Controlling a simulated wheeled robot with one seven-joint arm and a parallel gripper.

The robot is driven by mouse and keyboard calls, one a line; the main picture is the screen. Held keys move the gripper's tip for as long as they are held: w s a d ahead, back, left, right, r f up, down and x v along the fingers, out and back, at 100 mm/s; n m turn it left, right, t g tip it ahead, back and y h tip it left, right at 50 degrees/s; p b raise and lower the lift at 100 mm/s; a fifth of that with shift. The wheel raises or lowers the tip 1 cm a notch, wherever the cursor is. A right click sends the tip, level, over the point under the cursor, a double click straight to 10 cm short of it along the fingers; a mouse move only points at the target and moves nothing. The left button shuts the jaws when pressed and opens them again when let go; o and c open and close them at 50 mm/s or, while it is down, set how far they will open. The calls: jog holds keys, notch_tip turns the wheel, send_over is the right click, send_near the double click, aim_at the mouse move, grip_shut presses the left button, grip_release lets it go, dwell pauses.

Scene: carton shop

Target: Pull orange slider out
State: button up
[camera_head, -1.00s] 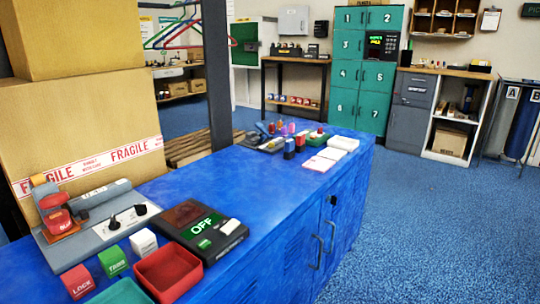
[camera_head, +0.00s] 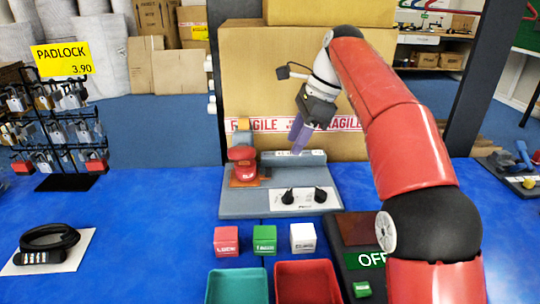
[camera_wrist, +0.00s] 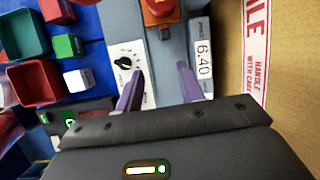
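A grey device (camera_head: 300,176) with two black knobs lies on the blue counter. Which orange part is the slider I cannot tell. In the wrist view the red-orange part (camera_wrist: 160,10) is at the top edge, partly cut off. My gripper (camera_head: 299,136) is above the device's back right, to the right of the red block. In the wrist view its purple fingers (camera_wrist: 160,88) are apart with nothing between them.
Large cartons (camera_head: 290,75) stand close behind the device. Red, green and white cubes (camera_head: 265,240) and two small trays (camera_head: 236,286) are in front. A padlock rack (camera_head: 60,130) and a black lock on paper (camera_head: 50,250) are at left. Bare counter lies between.

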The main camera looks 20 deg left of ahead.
aim_at(269, 168)
jog(key=shift+m, duration=0.3)
jog(key=a+f, duration=0.2)
jog(key=a+f+b, duration=0.1)
jog(key=a+f, duration=0.1)
jog(key=f, duration=0.1)
jog(key=s+a+f, duration=0.1)
jog(key=f, duration=0.2)
jog(key=shift+s+a+f+b, duration=0.1)
jog(key=shift+a+b, duration=0.25)
jog(key=shift+a, duration=0.05)
grip_shut()
